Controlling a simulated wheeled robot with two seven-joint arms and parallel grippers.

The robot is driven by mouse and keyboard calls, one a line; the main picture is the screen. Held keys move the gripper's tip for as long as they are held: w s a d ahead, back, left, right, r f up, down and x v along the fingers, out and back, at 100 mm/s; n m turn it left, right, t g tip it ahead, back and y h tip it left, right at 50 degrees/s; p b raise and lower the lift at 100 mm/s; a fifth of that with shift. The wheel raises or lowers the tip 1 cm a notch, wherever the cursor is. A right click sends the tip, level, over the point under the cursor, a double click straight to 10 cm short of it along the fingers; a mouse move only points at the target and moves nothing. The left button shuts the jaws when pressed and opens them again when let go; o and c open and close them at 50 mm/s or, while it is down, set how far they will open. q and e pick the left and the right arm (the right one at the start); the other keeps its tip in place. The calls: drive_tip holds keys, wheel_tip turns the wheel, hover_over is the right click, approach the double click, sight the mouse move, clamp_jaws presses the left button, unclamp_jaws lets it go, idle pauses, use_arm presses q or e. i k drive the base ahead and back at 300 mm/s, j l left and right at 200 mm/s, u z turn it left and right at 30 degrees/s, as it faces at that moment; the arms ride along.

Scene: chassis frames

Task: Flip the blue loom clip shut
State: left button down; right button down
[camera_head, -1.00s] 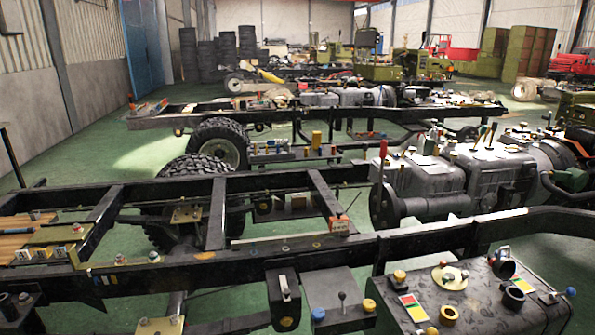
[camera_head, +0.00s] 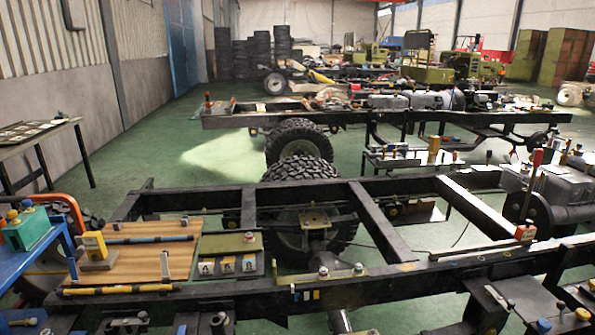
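No blue loom clip can be told for certain. A wooden board (camera_head: 140,262) lies at the left on the near chassis frame. A dark and blue loom-like rod (camera_head: 150,239) lies across its far part, and a yellow and dark rod (camera_head: 118,289) lies along its near edge. A yellow block (camera_head: 95,246) stands on a pale base at the board's left, and a small pale upright piece (camera_head: 165,265) stands near its right edge. Small blue and yellow tabs (camera_head: 305,295) sit on the near rail. Neither of my grippers is in view.
The near chassis rail (camera_head: 400,277) crosses the foreground. A plate with several numbered tags (camera_head: 228,265) lies right of the board. A blue bench (camera_head: 35,275) with a green block (camera_head: 27,229) stands at the left edge.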

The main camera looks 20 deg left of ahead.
sight(72, 260)
drive_tip(key=j, duration=0.7)
drive_tip(key=j+u, duration=0.1)
drive_tip(key=j, duration=0.6)
drive_tip(key=i+j, duration=0.15)
drive_tip(key=j, duration=0.5)
drive_tip(key=j+u, duration=0.15)
drive_tip(key=j, duration=0.55)
drive_tip(key=i+j, duration=0.15)
drive_tip(key=j, duration=0.55)
